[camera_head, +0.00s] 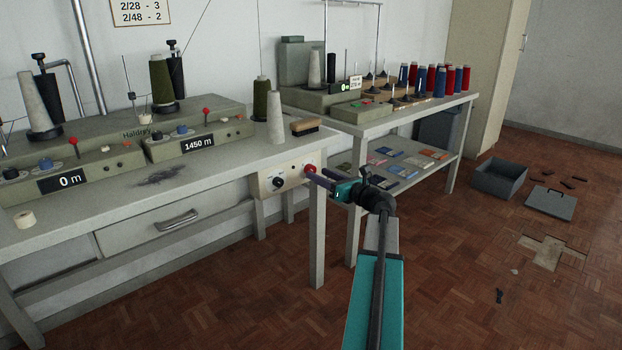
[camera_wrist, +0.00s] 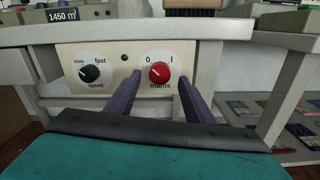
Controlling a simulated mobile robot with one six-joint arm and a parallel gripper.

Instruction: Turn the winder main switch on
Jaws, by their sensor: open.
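The winder main switch is a red rotary knob (camera_wrist: 160,72) marked "mains", with "0" at its upper left and "I" at its upper right. Its pale pointer line seems to lean towards "0", though it is small. The knob sits on a cream panel (camera_wrist: 125,60) under the table's front edge; in the head view the red knob (camera_head: 309,169) is at the panel's right. My gripper (camera_wrist: 159,82) is open, its purple fingers on either side of the knob. I cannot tell whether they touch it. In the head view, my gripper (camera_head: 319,178) is right at the panel.
A black speed knob (camera_wrist: 90,73) is left of the main switch. A table leg (camera_head: 318,235) stands just below the panel's right side. A side table (camera_head: 400,112) with cones and a lower shelf is to the right.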

